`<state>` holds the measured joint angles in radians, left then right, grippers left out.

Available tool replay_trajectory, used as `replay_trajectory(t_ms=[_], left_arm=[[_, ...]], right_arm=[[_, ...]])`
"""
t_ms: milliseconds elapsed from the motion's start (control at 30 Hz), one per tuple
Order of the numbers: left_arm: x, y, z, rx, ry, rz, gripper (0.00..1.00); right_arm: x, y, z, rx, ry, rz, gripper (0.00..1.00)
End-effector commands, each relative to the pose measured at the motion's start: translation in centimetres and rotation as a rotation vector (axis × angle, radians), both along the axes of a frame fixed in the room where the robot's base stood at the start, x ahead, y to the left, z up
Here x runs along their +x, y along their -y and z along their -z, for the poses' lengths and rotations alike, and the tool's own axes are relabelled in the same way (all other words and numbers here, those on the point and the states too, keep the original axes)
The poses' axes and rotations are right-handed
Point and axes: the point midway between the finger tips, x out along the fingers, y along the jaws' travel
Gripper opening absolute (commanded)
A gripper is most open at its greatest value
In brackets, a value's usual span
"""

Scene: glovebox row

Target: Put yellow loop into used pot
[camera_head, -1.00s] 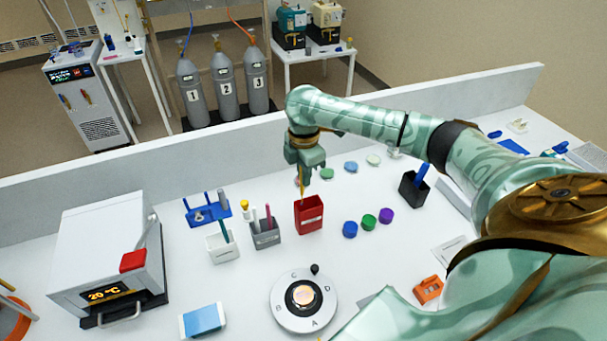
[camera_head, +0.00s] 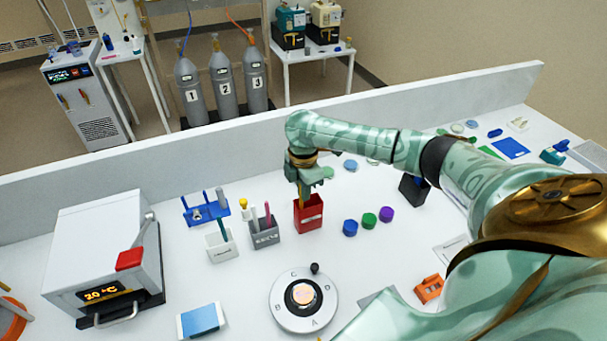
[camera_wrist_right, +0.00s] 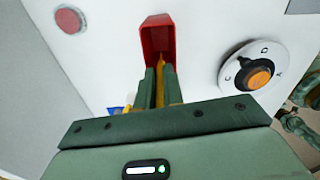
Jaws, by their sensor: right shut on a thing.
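The yellow loop (camera_wrist_right: 161,64) is between the fingers of my right gripper (camera_wrist_right: 160,82), which is shut on it. In the head view my right gripper (camera_head: 306,186) is just above the red pot (camera_head: 309,218), and the loop points down into the pot's mouth. The wrist view shows the loop's end at the opening of the red pot (camera_wrist_right: 157,30); how deep it reaches is hidden. The label on the pot is too small to read. My left gripper is not in view.
A grey pot (camera_head: 265,237) with sticks and a white pot (camera_head: 221,250) stand left of the red pot. Blue, green and purple caps (camera_head: 369,220) lie to its right. A round dial (camera_head: 303,318) is in front. A dark pot (camera_head: 411,190) is farther right.

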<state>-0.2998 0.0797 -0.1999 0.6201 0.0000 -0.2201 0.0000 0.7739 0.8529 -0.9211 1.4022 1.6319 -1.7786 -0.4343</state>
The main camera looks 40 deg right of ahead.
Motion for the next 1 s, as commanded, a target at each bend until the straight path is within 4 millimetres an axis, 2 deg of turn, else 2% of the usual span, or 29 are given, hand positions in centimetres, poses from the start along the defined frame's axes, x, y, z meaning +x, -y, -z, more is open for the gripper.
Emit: replay_trajectory(t_ms=[933,1000], left_arm=[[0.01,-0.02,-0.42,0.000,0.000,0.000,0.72],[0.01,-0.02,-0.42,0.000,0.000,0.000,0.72]], right_arm=[[0.00,-0.01,0.99,0.000,0.000,0.000,0.00],[0.00,-0.01,0.99,0.000,0.000,0.000,0.26]])
